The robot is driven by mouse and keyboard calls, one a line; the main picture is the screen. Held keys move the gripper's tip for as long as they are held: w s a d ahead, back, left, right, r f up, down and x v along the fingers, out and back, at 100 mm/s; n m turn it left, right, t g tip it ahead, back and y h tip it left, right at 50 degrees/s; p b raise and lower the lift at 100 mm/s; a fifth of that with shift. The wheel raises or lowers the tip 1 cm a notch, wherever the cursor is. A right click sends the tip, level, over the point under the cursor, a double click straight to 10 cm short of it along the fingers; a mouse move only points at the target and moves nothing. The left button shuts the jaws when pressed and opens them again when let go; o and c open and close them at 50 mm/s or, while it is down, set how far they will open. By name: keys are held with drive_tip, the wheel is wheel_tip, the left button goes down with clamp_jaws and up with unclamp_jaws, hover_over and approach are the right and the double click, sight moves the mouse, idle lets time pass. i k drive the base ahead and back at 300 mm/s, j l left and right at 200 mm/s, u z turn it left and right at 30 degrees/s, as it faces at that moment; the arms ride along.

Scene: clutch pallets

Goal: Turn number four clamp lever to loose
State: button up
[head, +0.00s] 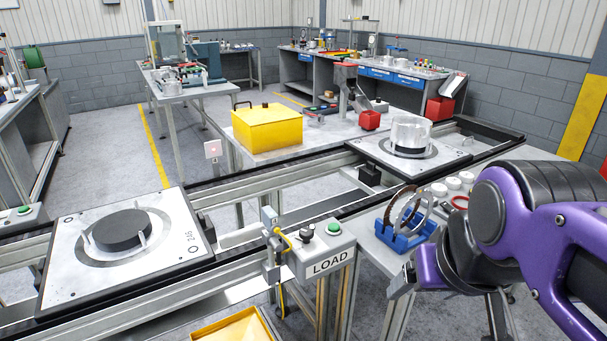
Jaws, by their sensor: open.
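The near pallet (62,285) at the left is a pale square plate on the conveyor, with a black disc (122,229) at its centre. Small pale clamp pieces stand at the disc's edge, one of them at the front right (142,240). A second pallet (455,160) farther right carries a clear or silvery cylinder (410,135). I cannot read any number four or tell which lever it marks. My gripper (400,282) is at the lower right, beyond the LOAD box, away from both pallets. It is open, with nothing seen in it; part of it is hidden by my purple arm.
The LOAD box (328,264) with a black knob and green button stands at the conveyor's near edge. A blue rack (400,236) holding rings is close to my gripper. A yellow box (267,128) and red block (370,120) stand on the table behind. Space above the near pallet is clear.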

sight(274, 242)
drive_tip(key=u, duration=0.75)
